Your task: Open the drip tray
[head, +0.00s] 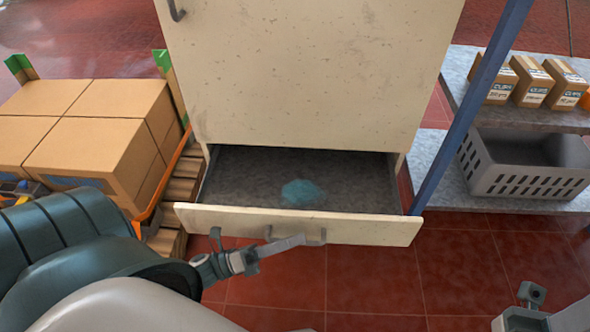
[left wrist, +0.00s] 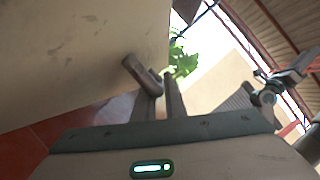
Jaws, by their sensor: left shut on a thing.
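The drip tray (head: 245,222) is a cream drawer at the bottom of a cream cabinet (head: 290,80). It stands pulled out, with its grey inside and a blue-green patch (head: 300,192) on its floor showing. My left gripper (head: 296,241) is at the bar handle (head: 316,236) on the tray's front and is shut on it. The left wrist view shows the fingers (left wrist: 158,98) at the grey handle (left wrist: 142,74); their exact contact is partly hidden. Part of my right gripper (head: 530,300) shows at the lower right, away from the tray; its jaws are unclear.
Cardboard boxes (head: 95,125) on a pallet stand close left of the cabinet. At the right, a blue post (head: 470,110) rises beside the tray, with a shelf holding small boxes (head: 530,82) and a grey crate (head: 520,175). The red tiled floor (head: 370,285) before the tray is clear.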

